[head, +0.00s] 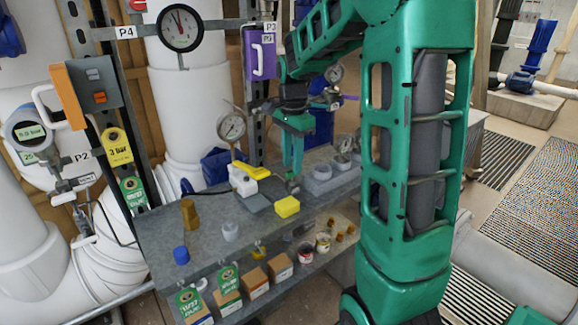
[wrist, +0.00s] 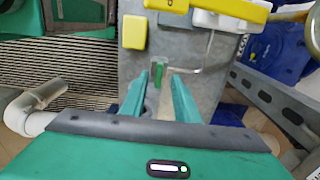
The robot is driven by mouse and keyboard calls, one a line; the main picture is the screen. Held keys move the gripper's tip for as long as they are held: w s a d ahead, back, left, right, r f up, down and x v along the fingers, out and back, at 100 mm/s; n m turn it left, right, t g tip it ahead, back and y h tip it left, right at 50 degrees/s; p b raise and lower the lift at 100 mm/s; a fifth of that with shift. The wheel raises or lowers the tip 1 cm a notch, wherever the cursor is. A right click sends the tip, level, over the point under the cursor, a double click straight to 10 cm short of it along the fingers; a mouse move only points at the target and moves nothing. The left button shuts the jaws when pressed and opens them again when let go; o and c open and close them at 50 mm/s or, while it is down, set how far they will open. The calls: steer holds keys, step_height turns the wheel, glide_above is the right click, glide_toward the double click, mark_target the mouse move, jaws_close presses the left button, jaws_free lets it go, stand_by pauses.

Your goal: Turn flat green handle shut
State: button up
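A small flat green piece, apparently the handle (wrist: 158,72), shows in the wrist view against the grey bench, between the tips of my gripper (wrist: 160,82). The two green fingers are apart, with a gap on each side of it. I cannot tell whether it lies level with the tips or beyond them. In the head view my gripper (head: 293,178) points down at the bench behind the yellow block. The handle cannot be made out there; my gripper may hide it.
The grey bench (head: 205,220) holds a yellow block (head: 286,207), a white-and-yellow item (head: 245,180), a brown piece (head: 190,214) and a blue piece (head: 181,255). A round gauge (head: 232,127) stands close left of my arm. Several boxes and cans fill the lower shelf.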

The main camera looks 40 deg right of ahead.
step_height(320, 180, up, 9)
stand_by(0.3)
stand_by(0.5)
steer(key=s+a+f+n, duration=0.1)
steer(key=s+f+n, duration=0.2)
steer(key=s, duration=0.6)
steer(key=s+a+f+n, duration=0.1)
steer(key=s+f+n, duration=0.2)
steer(key=s, duration=0.7)
steer(key=s+a+f+n, duration=0.1)
steer(key=s+f+n, duration=0.3)
steer(key=s, duration=0.5)
steer(key=shift+s+n, duration=0.4)
steer(key=shift+n, duration=0.3)
steer(key=shift+w, duration=0.1)
steer(key=shift+w+f, duration=0.25)
steer(key=shift+w, duration=0.25)
